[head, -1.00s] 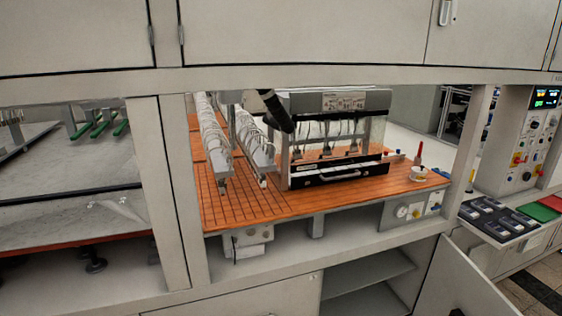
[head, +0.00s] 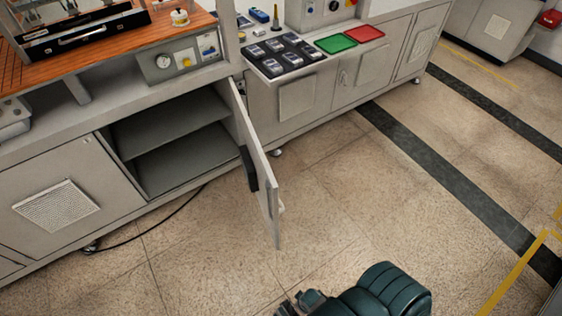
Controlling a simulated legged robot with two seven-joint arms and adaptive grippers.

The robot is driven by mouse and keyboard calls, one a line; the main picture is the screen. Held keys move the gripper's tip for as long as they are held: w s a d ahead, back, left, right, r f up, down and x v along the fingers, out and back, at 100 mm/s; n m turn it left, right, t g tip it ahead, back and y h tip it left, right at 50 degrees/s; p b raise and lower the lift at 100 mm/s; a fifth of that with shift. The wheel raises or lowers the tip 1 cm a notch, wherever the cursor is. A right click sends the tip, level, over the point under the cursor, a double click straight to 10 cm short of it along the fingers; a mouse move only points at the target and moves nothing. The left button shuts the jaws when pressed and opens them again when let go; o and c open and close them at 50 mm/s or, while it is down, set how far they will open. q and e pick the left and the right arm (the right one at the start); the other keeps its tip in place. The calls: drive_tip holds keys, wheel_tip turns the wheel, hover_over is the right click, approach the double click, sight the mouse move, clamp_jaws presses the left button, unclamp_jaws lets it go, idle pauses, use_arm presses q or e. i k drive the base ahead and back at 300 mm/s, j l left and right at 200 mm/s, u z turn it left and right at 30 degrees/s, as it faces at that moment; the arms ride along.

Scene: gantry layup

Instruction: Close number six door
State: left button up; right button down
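An open cabinet door (head: 262,180) stands swung outward from the lower cabinet, hinged at the right side of its opening. I see it nearly edge-on, with a dark block on its inner face; no number is readable. The open compartment (head: 175,145) to its left has a grey shelf and looks empty. My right arm, dark teal, comes in at the bottom. Its gripper (head: 300,304) is at the bottom edge, partly cut off, below the door and apart from it in the picture. Its fingers are not clear. My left gripper is out of view.
A closed vented door (head: 60,207) is left of the opening. A dark cable (head: 165,222) lies on the floor below. Right of the door, a counter holds a black tray (head: 285,56), a green tray (head: 335,44) and a red tray (head: 364,34). The tiled floor (head: 390,200) at right is clear.

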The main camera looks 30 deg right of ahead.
sight(251, 168)
drive_tip(key=k+l, duration=0.1)
drive_tip(key=l, duration=0.3)
drive_tip(key=k+l, duration=0.15)
drive_tip(key=l, duration=0.25)
drive_tip(key=k+l, duration=0.1)
drive_tip(key=l, duration=0.3)
drive_tip(key=k+l, duration=0.15)
drive_tip(key=l, duration=0.25)
drive_tip(key=k+l, duration=0.1)
drive_tip(key=l, duration=0.25)
